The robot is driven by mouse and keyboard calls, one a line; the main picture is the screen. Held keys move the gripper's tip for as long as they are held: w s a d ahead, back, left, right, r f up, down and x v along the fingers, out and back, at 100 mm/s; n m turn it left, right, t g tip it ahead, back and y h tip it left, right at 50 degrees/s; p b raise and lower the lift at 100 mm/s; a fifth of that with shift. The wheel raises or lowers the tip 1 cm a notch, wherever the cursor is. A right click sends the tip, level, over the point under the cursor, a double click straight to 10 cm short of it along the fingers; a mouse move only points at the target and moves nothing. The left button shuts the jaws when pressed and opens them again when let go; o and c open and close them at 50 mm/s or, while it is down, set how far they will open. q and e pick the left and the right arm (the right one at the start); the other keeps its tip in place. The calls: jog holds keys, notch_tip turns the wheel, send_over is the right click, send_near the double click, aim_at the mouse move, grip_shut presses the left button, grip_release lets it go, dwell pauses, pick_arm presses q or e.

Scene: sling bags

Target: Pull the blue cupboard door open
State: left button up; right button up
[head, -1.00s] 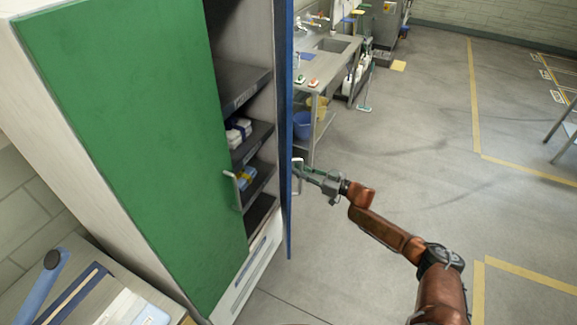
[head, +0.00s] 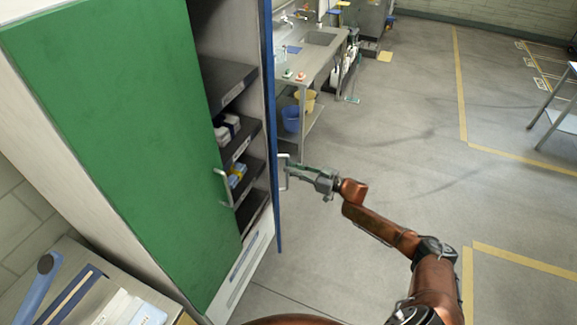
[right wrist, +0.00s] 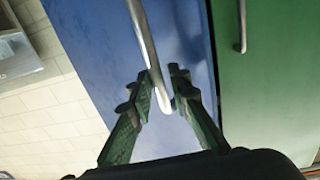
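The cupboard's blue door (head: 269,120) stands ajar, seen nearly edge-on in the head view; its blue face fills the middle of the right wrist view (right wrist: 95,60). Its metal bar handle (head: 283,172) also shows in the right wrist view (right wrist: 145,40). My right gripper (head: 291,171) is at this handle. Its green fingers (right wrist: 160,92) are drawn in around the bar's end, one finger on each side, and appear closed on it. My left gripper is not in view.
The green door (head: 120,140) beside it is shut, with its own handle (head: 225,188). Shelves (head: 228,82) with small packs show in the opening. A sink bench (head: 310,55) with buckets stands behind the blue door.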

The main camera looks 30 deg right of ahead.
jog(key=p+v, duration=0.2)
jog(key=v, duration=0.4)
dwell(0.5)
jog(key=shift+s+d, duration=0.1)
jog(key=shift+c, duration=0.2)
